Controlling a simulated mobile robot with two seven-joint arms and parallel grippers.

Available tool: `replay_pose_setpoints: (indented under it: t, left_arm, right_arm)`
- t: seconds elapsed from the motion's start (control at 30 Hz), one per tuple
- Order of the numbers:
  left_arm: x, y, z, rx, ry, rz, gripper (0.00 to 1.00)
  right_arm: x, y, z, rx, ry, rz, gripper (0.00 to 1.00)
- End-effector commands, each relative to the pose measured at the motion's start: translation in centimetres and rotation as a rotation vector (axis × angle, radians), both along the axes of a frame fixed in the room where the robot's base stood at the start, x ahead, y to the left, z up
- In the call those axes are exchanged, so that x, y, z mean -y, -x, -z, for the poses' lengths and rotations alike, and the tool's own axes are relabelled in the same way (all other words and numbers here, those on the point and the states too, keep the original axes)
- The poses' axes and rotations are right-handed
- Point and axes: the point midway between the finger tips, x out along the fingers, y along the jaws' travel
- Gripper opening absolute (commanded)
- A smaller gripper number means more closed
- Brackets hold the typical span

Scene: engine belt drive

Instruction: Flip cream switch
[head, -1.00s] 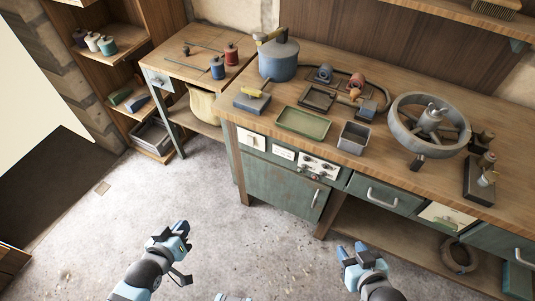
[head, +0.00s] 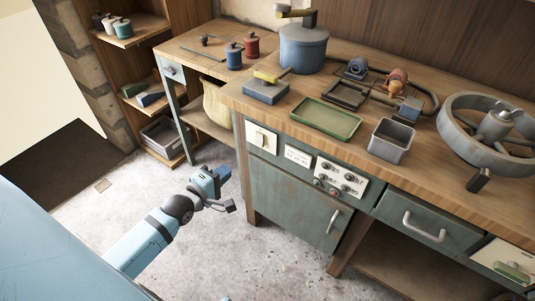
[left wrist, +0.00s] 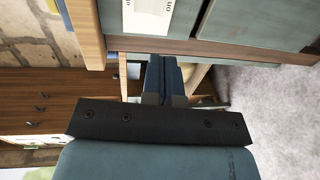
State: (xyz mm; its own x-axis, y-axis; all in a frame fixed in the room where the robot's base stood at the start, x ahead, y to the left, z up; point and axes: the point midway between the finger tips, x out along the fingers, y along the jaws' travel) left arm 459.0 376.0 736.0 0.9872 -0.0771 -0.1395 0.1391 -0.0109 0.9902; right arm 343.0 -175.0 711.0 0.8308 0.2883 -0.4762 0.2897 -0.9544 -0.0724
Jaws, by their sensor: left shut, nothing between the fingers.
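The cream switch (head: 262,138) is a pale square plate with a small lever, on the left end of the green workbench's front panel. My left gripper (head: 222,176) is shut and empty. It is left of the bench front, lower than the switch and apart from it. In the left wrist view the shut fingers (left wrist: 163,75) point toward the bench. My right gripper is out of view.
Right of the switch are a white label (head: 298,157) and a white panel with several knobs (head: 340,178). A cabinet door (head: 290,205) is below. The wooden worktop (head: 278,116) overhangs them, with a green tray (head: 325,120) on it. The floor in front is clear.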

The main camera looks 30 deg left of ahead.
Motion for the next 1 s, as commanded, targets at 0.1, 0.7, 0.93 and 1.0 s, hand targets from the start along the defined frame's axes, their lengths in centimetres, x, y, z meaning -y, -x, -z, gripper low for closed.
replay_pose_setpoints:
  t: [0.1, 0.7, 0.93, 1.0]
  left_arm:
    - [0.0, 0.0, -0.1, 0.001, 0.003, 0.000, 0.00]
    - [0.4, -5.7, 0.8, 0.005, 0.000, 0.000, 0.00]
    - [0.8, -10.4, 1.5, 0.003, -0.001, 0.000, 0.00]
    - [0.9, -11.5, 1.7, 0.002, 0.000, 0.001, 0.00]
  right_arm:
    - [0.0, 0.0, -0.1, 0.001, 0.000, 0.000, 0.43]
    - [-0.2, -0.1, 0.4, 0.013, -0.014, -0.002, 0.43]
    - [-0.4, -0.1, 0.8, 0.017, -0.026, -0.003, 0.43]
    - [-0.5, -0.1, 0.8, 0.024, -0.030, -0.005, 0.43]
